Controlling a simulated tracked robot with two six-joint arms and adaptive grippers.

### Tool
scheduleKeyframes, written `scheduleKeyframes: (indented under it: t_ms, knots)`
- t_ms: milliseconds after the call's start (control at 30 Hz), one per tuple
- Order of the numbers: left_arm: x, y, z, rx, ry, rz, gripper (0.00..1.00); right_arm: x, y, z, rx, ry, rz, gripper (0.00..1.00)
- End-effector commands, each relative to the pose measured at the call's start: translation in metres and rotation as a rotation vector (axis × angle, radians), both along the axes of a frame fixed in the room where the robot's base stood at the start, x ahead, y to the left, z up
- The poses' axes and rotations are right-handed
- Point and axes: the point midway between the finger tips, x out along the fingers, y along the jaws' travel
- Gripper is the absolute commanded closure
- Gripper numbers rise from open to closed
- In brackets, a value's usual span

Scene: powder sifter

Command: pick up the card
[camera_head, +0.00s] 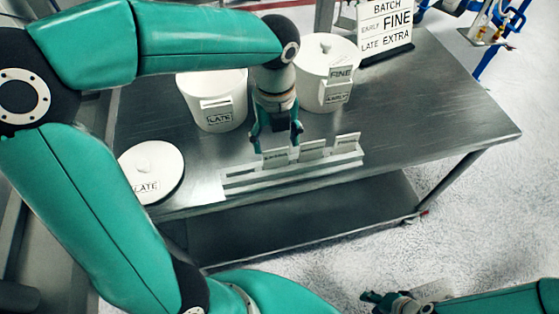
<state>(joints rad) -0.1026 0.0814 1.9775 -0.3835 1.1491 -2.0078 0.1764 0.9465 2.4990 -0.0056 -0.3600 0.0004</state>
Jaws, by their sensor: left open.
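Behind my left gripper stand an open white canister (212,103) marked LATE and a lidded canister (326,75) with FINE and EARLY labels. A round LATE lid (152,172) lies at left. A BATCH sign (386,28) stands behind. The metal table's right side (440,110) is clear.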

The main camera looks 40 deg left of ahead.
Motion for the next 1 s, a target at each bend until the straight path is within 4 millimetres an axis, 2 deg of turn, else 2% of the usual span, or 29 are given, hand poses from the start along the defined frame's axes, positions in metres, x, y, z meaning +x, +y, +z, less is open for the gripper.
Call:
scheduleKeyframes:
  t_ms: [100,367,700,1000]
  knots:
    - [-0.001,0.001,-0.02,0.0,0.004,0.003,0.31,0.0,0.0,-0.001,0.0,0.0,0.0,0.6]
    - [0.0,0.002,-0.036,0.0,0.001,0.005,0.31,0.0,0.0,0.0,0.0,0.0,0.0,0.6]
    - [0.005,0.008,-0.079,0.0,0.001,0.007,0.31,0.0,0.0,0.005,0.0,0.0,0.0,0.6]
    - [0.006,0.008,-0.085,-0.001,-0.002,0.007,0.31,0.0,0.0,0.005,0.0,0.0,0.0,0.6]
